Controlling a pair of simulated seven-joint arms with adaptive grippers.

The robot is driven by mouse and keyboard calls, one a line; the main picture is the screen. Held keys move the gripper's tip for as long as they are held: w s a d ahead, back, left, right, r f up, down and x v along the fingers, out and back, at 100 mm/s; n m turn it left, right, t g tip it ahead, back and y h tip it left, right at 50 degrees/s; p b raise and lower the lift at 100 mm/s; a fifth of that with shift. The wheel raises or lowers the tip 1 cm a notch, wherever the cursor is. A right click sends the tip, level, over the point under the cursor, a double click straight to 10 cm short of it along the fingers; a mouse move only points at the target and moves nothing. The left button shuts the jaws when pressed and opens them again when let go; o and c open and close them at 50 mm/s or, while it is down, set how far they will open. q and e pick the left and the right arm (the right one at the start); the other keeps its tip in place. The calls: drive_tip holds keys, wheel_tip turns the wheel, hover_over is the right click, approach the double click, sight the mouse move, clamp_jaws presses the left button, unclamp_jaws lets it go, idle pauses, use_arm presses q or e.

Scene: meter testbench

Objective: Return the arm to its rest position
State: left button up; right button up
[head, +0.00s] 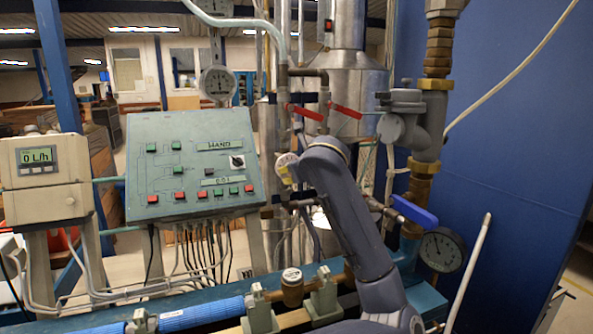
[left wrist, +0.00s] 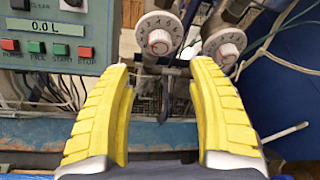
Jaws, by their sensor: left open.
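My left arm (head: 345,205) is dark grey and rises from the bottom of the head view, bending over at its top towards the pipework. Little of my left gripper (head: 289,170) shows there; it is mostly hidden behind the arm. In the left wrist view the left gripper (left wrist: 160,65) has two ribbed yellow fingers spread wide apart, with nothing held between them. My right gripper is in neither view.
The green control panel (head: 190,160) stands left of the arm. A flow meter box (head: 45,175) reads 0 L/h at far left. A blue-handled valve (head: 414,212) and a pressure gauge (head: 442,250) are close on the right. Blue pipes (head: 200,313) run along the front.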

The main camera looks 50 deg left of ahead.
use_arm(q)
drive_tip(key=shift+s+d+r, duration=0.2)
drive_tip(key=shift+s+d, duration=0.1)
drive_tip(key=shift+d, duration=0.15)
